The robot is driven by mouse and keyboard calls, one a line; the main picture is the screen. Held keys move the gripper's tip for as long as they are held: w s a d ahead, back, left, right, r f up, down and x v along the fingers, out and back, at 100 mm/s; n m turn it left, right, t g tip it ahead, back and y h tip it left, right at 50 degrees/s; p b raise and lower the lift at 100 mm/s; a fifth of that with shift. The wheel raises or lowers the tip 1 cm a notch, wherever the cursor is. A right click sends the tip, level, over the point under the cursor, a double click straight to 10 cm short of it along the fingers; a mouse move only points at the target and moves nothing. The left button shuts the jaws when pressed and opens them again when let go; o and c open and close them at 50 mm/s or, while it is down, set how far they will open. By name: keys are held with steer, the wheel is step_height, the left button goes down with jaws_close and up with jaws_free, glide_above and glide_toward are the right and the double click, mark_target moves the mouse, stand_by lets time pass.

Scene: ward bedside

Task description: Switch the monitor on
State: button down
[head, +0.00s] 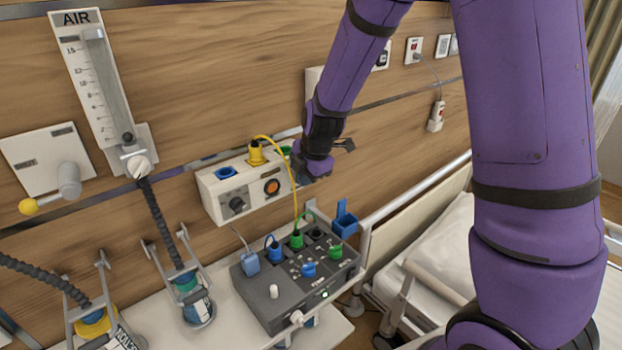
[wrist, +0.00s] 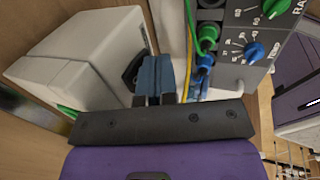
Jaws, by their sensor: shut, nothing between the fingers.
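A white box (head: 222,198) hangs on the wall rail; I cannot tell for sure that it is the monitor. In the wrist view, my gripper (wrist: 154,62) is shut and empty, beside a black part (wrist: 135,70) on the white box (wrist: 82,55). Contact cannot be told.
A dark grey console (head: 262,300) with knobs, plugs and a lit green light stands below on the white surface. A yellow cable (head: 290,165) arcs down beside my gripper. A blue holder (head: 345,222) and bed rail (head: 420,200) are at right.

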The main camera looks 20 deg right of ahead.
stand_by(0.3)
steer(key=shift+w+a, duration=0.1)
steer(key=shift+w, duration=0.2)
steer(key=shift+r, duration=0.75)
